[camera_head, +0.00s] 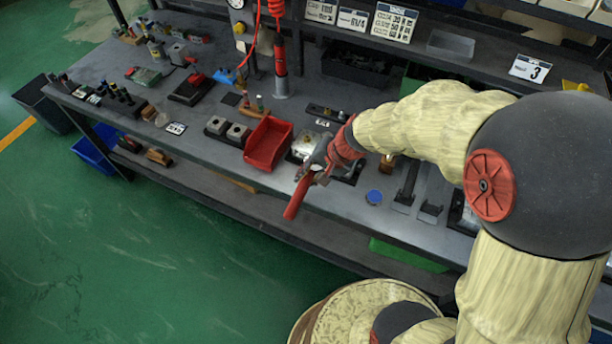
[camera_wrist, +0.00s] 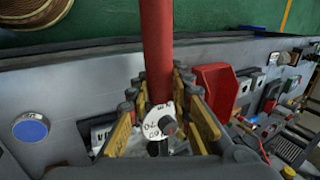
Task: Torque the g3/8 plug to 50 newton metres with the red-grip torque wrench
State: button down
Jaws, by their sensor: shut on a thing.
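The red-grip torque wrench (camera_head: 297,198) is in my gripper (camera_head: 319,172), its red grip sticking out over the bench's front edge. In the wrist view the red grip (camera_wrist: 157,45) runs up the picture between the fingers of my gripper (camera_wrist: 160,92). A white numbered disc (camera_wrist: 153,124) with a dark knob sits at its near end; the numbers are only partly readable. The gripper is shut on the wrench. A metal valve block (camera_head: 304,143) stands on the bench just behind the gripper. The g3/8 plug and the wrench's working end are hidden, so I cannot tell whether they touch.
A red bin (camera_head: 268,143) stands close left of the gripper. A blue round disc (camera_head: 374,197) lies to the right, with black holders (camera_head: 406,184) beyond it. A red tool (camera_head: 280,58) hangs on a coiled hose behind.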

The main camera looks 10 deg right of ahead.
jog(key=shift+d, duration=0.15)
jog(key=shift+s+d+n+g+b, duration=0.25)
jog(key=shift+d+n+b, duration=0.15)
jog(key=shift+d+n, duration=0.1)
jog(key=shift+s+d+n+g+b, duration=0.15)
jog(key=shift+s+d+n+b, duration=0.1)
jog(key=shift+d+n+b, duration=0.2)
jog(key=shift+s+d+n+g+y+b, duration=0.25)
jog(key=shift+d+n, duration=0.2)
jog(key=shift+d, duration=0.15)
jog(key=shift+s+d+n+g+y+b, duration=0.2)
jog(key=shift+d+n, duration=0.2)
jog(key=shift+d, duration=0.15)
jog(key=shift+d, duration=0.1)
jog(key=shift+s+d+n+g, duration=0.25)
jog(key=shift+d+n+g, duration=0.1)
jog(key=shift+d+n, duration=0.65)
